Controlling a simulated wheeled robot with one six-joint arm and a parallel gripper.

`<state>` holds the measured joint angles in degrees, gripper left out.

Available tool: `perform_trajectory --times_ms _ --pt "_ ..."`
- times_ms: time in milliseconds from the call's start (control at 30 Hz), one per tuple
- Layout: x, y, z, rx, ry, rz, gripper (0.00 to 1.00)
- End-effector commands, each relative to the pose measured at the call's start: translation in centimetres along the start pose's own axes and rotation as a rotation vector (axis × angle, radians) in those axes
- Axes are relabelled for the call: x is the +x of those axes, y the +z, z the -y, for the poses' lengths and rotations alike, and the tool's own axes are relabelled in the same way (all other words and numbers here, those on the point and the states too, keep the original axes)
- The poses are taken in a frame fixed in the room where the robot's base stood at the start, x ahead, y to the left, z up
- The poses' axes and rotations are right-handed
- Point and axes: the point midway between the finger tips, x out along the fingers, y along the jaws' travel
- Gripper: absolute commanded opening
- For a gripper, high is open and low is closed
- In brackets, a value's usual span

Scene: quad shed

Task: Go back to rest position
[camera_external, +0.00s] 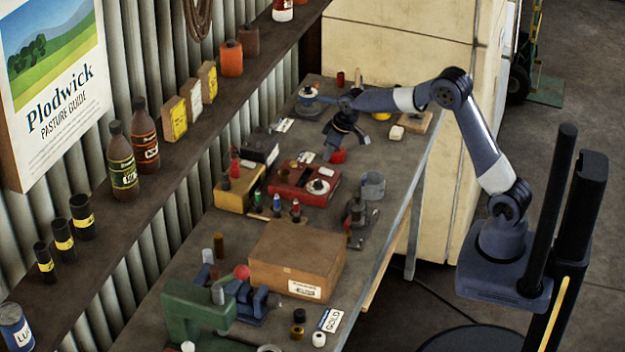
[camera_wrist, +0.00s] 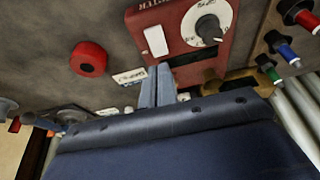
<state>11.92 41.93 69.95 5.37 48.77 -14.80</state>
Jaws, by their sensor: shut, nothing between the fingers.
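My gripper (camera_external: 328,153) hangs from my outstretched arm over the far half of the workbench (camera_external: 385,245). Its fingers point down and a little to the left in the external view. In the wrist view the two grey fingers (camera_wrist: 157,76) lie side by side, closed, with nothing held. They show in front of the near edge of a red box with a dial (camera_wrist: 200,45). This red box (camera_external: 292,190) stands on the bench just below my gripper in the external view. A red round object (camera_wrist: 89,60) lies to the left of the fingers in the wrist view.
A shelf (camera_external: 170,190) with bottles runs along the left wall. Open floor (camera_external: 420,310) lies right of the bench.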

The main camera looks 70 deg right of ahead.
Motion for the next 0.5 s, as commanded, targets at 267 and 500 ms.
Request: perform_trajectory --times_ms 267,500 --pt "-3.9 -0.8 0.0 0.001 0.001 -0.005 0.0" --pt "-6.8 -0.7 0.0 0.001 0.0 0.0 0.0"
